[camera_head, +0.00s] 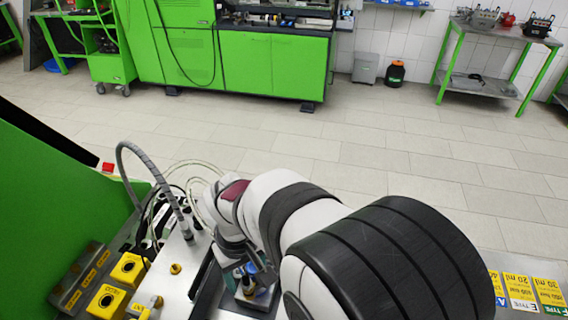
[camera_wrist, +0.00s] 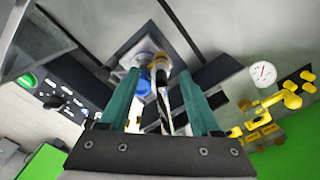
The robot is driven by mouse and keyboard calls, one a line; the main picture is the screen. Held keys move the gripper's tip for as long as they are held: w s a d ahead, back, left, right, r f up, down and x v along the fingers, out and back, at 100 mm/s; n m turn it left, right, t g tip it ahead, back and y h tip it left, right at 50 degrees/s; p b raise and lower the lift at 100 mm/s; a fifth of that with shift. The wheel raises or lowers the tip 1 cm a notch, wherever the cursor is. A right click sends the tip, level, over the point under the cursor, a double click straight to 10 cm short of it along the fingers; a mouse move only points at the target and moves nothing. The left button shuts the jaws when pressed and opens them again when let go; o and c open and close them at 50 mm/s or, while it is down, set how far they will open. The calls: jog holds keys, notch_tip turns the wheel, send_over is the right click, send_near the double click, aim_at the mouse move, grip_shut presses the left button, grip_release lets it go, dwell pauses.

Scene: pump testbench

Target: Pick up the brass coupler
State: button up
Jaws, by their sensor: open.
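My gripper (camera_wrist: 160,72) shows in the wrist view with two teal fingers spread apart, and nothing is clamped between them. A brass-coloured fitting (camera_wrist: 159,63), which looks like the brass coupler, stands just beyond the fingertips with a silver part below it. A blue part (camera_wrist: 143,80) is beside it on the left, close to the left finger. In the head view my gripper (camera_head: 241,277) is low near the bench, partly hidden by my arm. A small brass piece (camera_head: 248,289) shows there between the fingers with blue beside it. I cannot tell whether the fingers touch it.
A metal plate (camera_head: 172,288) with small brass fittings (camera_head: 175,268) lies left of my gripper. Yellow blocks (camera_head: 129,268), a grey hose (camera_head: 150,170) and a green panel (camera_head: 50,200) are farther left. A gauge (camera_wrist: 263,73) and yellow fittings (camera_wrist: 290,92) show in the wrist view.

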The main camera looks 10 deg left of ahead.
notch_tip(320, 180, down, 3)
jog(key=shift+r, duration=0.1)
grip_shut()
dwell(0.3)
